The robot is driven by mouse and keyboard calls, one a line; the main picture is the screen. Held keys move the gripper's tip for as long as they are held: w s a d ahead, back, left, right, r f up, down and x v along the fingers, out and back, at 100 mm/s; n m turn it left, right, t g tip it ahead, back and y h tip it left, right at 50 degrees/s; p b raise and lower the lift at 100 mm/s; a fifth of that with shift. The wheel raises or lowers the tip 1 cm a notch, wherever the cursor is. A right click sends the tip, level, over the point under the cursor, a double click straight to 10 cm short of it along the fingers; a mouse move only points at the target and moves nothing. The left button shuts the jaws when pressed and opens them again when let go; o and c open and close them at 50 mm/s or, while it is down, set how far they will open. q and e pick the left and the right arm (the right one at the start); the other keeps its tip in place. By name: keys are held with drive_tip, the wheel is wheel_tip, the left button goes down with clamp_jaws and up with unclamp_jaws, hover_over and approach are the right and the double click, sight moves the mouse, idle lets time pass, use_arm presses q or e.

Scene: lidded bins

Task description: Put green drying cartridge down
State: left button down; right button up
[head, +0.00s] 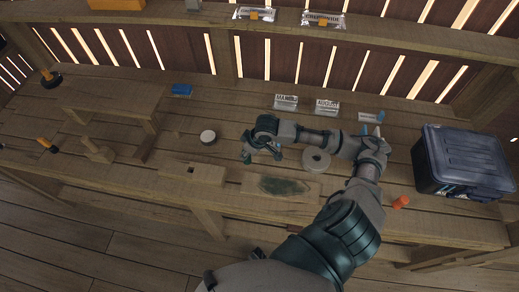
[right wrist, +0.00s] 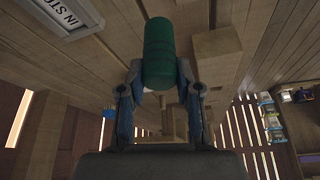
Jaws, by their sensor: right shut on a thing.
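The green drying cartridge (right wrist: 160,52) is a dark green cylinder with a rounded end. In the right wrist view it sits between the two fingers of my right gripper (right wrist: 159,78), which is shut on it. In the head view my right gripper (head: 262,153) is over the middle of the wooden workbench (head: 215,155); the cartridge there is mostly hidden by the fingers. I cannot tell whether the cartridge touches the bench. My left gripper is not in view.
A dark blue lidded bin (head: 462,160) stands at the right. A grey ring (head: 316,160) and a white round lid (head: 208,137) lie near my right gripper. A wooden block (head: 205,174) and a dark green patch (head: 283,186) are in front. Labelled signs (head: 286,102) stand behind.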

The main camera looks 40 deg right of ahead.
drive_tip(key=w+d+f, duration=0.1)
drive_tip(key=w, duration=0.4)
drive_tip(key=w+d+f, duration=0.1)
drive_tip(key=w+d, duration=0.1)
drive_tip(key=w, duration=0.3)
drive_tip(key=w+d, duration=0.2)
drive_tip(key=w, duration=0.4)
drive_tip(key=shift+d+f, duration=0.25)
drive_tip(key=shift+f, duration=0.15)
wheel_tip(320, 180, down, 2)
drive_tip(key=shift+s+a+f+b, duration=0.1)
drive_tip(key=shift+a+b, duration=0.05)
drive_tip(key=shift+b, duration=0.2)
drive_tip(key=shift+a+f, duration=0.15)
drive_tip(key=shift+f, duration=0.15)
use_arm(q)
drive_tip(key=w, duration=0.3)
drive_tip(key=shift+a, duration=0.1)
use_arm(e)
drive_tip(key=shift+a, duration=0.2)
drive_tip(key=o, duration=1.1)
drive_tip(key=shift+d, duration=0.1)
drive_tip(key=shift+c, duration=0.2)
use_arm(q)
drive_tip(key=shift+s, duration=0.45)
use_arm(e)
drive_tip(key=shift+d+f, duration=0.1)
drive_tip(key=shift+d, duration=0.1)
